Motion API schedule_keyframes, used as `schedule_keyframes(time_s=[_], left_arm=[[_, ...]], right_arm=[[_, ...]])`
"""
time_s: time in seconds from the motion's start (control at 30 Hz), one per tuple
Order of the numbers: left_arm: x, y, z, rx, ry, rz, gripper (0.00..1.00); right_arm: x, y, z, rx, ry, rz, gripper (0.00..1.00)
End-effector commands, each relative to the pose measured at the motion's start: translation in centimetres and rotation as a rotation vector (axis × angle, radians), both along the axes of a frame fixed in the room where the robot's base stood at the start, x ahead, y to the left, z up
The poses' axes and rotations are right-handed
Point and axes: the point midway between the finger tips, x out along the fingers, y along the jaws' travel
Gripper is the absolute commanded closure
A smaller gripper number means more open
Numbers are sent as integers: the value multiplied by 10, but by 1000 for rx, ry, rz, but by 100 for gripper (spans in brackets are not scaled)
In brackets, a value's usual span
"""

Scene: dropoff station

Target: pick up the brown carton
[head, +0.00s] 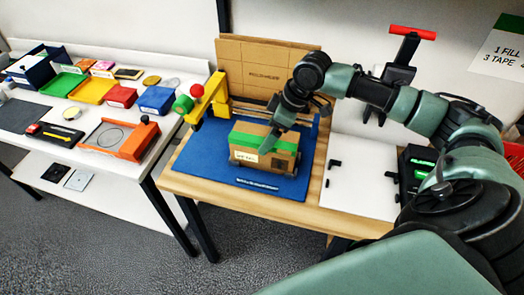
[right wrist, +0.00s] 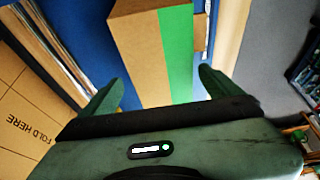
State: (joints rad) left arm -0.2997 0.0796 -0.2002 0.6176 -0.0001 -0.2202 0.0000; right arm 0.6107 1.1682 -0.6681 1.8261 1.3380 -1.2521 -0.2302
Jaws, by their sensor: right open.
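The brown carton (head: 265,163) sits on a blue mat (head: 200,165) on the wooden table in the head view. It has green tape over its top and a white label on its front. My right gripper (head: 271,143) reaches down over the carton from the right. In the right wrist view its two fingers are apart, with the carton (right wrist: 138,50) and its green tape in the space between and beyond them. I cannot tell whether either finger touches the carton. My left gripper does not show.
A yellow stand with a red knob (head: 198,91) is left of the carton. Flat cardboard (head: 262,52) stands behind it. Several coloured bins and an orange frame (head: 118,139) are on the left white table. A white board (head: 350,178) lies to the right.

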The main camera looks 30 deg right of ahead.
Motion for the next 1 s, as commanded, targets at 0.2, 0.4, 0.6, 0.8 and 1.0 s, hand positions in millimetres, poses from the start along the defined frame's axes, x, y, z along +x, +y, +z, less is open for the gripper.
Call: schedule_keyframes(time_s=[0.2,0.4,0.6,0.8,1.0], left_arm=[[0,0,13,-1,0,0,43],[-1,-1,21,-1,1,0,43],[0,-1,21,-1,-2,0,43],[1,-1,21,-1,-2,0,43],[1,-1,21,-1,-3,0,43]], right_arm=[[9,10,-20,2,2,1,7],[20,18,-47,2,1,0,7],[22,20,-56,-1,1,1,7],[21,20,-56,-1,1,1,27],[22,20,-55,-1,-1,1,79]])
